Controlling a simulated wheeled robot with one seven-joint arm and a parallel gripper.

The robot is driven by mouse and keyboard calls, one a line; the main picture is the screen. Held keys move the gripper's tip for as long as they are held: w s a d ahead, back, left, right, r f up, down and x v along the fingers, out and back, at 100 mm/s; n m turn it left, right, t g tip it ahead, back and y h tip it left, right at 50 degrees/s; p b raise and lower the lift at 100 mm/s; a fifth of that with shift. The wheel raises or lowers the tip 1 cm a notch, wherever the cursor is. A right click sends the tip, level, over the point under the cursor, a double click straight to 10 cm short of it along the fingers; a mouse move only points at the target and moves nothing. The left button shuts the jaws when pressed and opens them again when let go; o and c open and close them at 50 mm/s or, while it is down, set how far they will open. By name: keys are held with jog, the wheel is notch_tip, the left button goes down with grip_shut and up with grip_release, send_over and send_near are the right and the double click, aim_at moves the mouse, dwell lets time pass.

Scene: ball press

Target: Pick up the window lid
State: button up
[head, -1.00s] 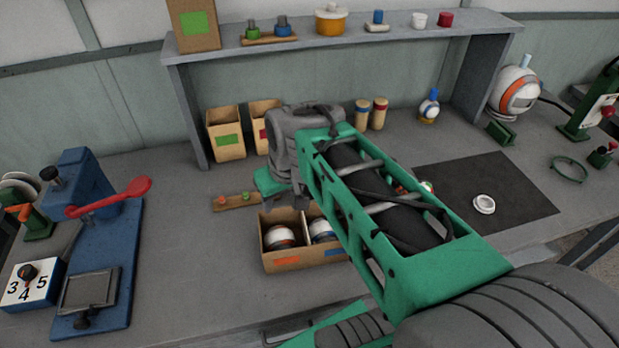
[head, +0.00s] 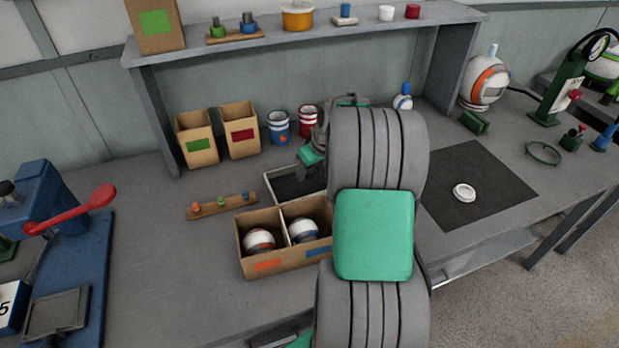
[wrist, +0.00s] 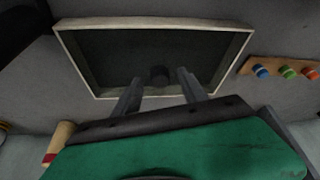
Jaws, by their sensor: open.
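The window lid (wrist: 95,88) is a pale rectangular frame around a dark pane, with a short black knob near the middle of the wrist view. In the head view the lid (head: 283,203) lies on the bench behind the divided cardboard box, its right part hidden by my arm. My gripper (wrist: 158,76) is open, its two dark fingers reaching over the lid's near edge, one on each side of the knob in the picture. I cannot tell how far the fingertips are above it. In the head view my arm hides most of the gripper.
The divided box (head: 285,258) holds two striped balls in front of the lid. A wooden peg strip (head: 222,207) lies to the left. Blue (head: 279,128) and red (head: 308,121) cans stand behind, below the shelf (head: 330,38). A dark mat (head: 480,180) lies to the right.

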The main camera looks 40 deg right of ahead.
jog(key=shift+c, duration=0.3)
grip_shut()
dwell(0.3)
